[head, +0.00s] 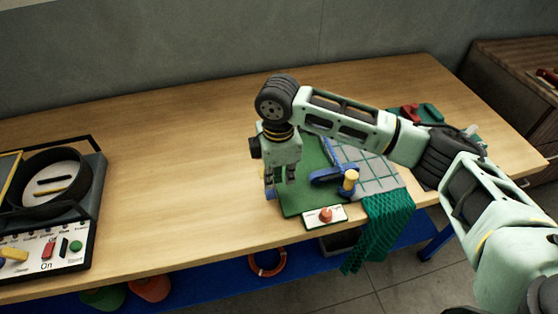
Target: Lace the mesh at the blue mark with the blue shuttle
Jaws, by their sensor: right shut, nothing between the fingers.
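My right gripper (280,177) points down over the left side of the green board (300,199); it is shut and empty. The pale mesh panel (374,173) with a grid lies on the right part of the board, partly behind my right arm. A green net (383,228) hangs from it over the table's front edge. A blue piece (325,175) with a yellow knob (349,182) sits at the mesh's left side. I cannot tell whether a small blue patch (269,193) beside the gripper is the shuttle. I cannot make out the blue mark. My left gripper is out of view.
A small white plate with a red button (325,214) is at the board's front. A control box (62,243) with a black ring stands at the left. Red and green items (411,112) lie behind my right arm. The wooden table (170,170) is clear between box and board.

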